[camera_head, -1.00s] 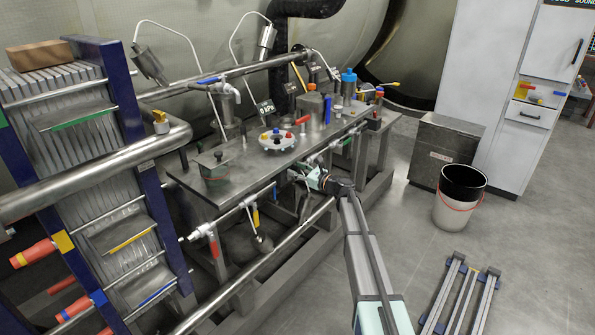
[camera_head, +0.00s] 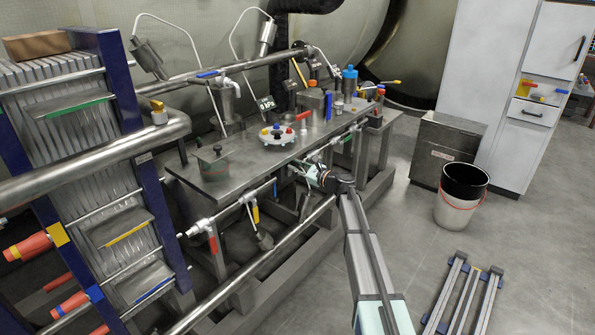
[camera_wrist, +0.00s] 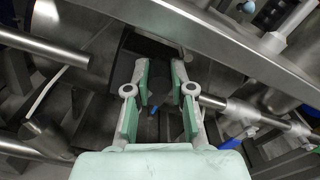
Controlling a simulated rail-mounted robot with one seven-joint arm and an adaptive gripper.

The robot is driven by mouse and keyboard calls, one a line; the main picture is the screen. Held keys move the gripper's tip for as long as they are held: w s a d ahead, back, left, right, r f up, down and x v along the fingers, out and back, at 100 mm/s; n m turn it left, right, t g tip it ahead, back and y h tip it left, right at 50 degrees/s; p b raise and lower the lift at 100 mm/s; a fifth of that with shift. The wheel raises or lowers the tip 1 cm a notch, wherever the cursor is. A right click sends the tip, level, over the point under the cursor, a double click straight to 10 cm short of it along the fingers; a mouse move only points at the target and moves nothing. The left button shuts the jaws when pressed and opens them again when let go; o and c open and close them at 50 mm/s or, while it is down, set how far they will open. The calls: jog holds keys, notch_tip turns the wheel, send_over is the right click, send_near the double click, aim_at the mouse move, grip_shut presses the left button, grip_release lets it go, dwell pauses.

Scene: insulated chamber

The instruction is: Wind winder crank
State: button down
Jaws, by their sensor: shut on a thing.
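My gripper (camera_head: 298,170) is at the near edge of the steel bench, low in front of the round white dial with coloured knobs (camera_head: 277,137). In the wrist view its two green-padded fingers (camera_wrist: 161,100) stand on both sides of a dark part (camera_wrist: 163,75), and they are shut on it. This dark part may be the winder crank's handle. The rest of the crank is hidden by the fingers and shadow, so I cannot tell its angle.
The steel bench (camera_head: 215,187) carries several fittings, with pipes and valves along its near side. A plate stack in a blue frame (camera_head: 110,100) stands at left. A white bin (camera_head: 460,213) and grey cabinet (camera_head: 433,150) stand at right.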

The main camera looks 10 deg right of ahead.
aim_at(281, 174)
jog(key=n+b, duration=0.1)
jog(key=s+a+n+b, duration=0.1)
jog(key=n+b, duration=0.2)
jog(key=shift+s+a+f+n+b, duration=0.2)
jog(key=shift+f+n+b, duration=0.1)
jog(key=shift+b, duration=0.1)
jog(key=n+b, duration=0.3)
jog(key=b, duration=0.1)
jog(key=s+a+f+n+b, duration=0.1)
jog(key=n+b, duration=0.1)
jog(key=shift+s+n, duration=0.1)
jog(key=shift+n, duration=0.2)
jog(key=n+b, duration=0.1)
jog(key=b, duration=0.1)
jog(key=f+n+b, duration=0.1)
jog(key=n+b, duration=0.1)
jog(key=b, duration=0.1)
jog(key=a+n+b, duration=0.1)
jog(key=n+b, duration=0.1)
jog(key=shift+s+f, duration=0.35)
jog(key=n+b, duration=0.2)
jog(key=f+n+b, duration=0.1)
jog(key=n+b, duration=0.1)
jog(key=b, duration=0.1)
jog(key=shift+s, duration=0.1)
jog(key=shift+n, duration=0.4)
jog(key=c, duration=1)
grip_release()
